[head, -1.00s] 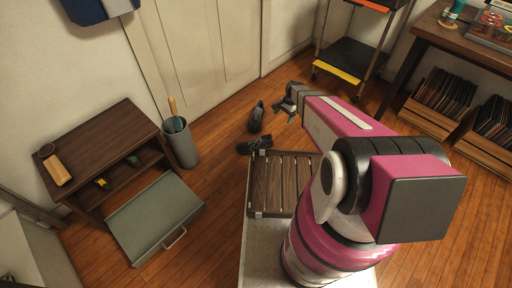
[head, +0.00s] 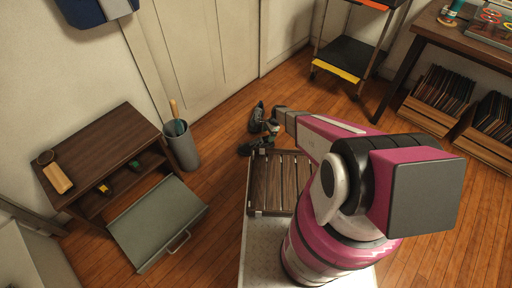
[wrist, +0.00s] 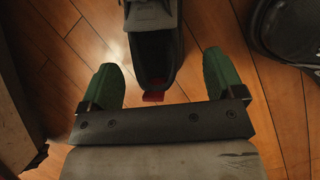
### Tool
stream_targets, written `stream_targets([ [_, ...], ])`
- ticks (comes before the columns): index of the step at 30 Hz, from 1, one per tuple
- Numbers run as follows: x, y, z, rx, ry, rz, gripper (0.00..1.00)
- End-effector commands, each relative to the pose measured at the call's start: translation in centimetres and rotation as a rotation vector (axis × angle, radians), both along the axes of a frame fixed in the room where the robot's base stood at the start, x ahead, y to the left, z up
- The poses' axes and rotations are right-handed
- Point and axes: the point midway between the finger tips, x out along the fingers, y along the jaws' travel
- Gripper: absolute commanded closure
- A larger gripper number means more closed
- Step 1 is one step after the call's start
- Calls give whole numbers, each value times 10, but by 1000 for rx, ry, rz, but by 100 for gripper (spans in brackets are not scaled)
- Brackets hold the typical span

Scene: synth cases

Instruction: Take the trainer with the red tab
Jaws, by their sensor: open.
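A dark grey trainer with a small red tab (wrist: 153,96) at its heel points away from me in the wrist view. Its heel end lies between the two green fingers of my gripper (wrist: 159,80), with a gap on each side. In the head view this seems to be the lower trainer (head: 250,148), partly hidden by my gripper (head: 271,130). The gripper is open and empty. A second dark shoe (wrist: 285,35) lies to the right in the wrist view and is the upper one (head: 256,117) in the head view.
A slatted wooden rack (head: 277,185) stands close by; a wooden edge (wrist: 15,115) shows at left in the wrist view. A grey bin (head: 181,148) and a low brown cabinet (head: 105,150) stand left. Wooden floor is open around the shoes.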

Motion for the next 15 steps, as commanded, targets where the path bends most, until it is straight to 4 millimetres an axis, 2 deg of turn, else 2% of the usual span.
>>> stream_targets([
  [5,-5,4,-14,-1,1,2,12],
  [12,-14,13,-44,0,1,1,12],
  [15,-16,14,-47,1,1,1,12],
])
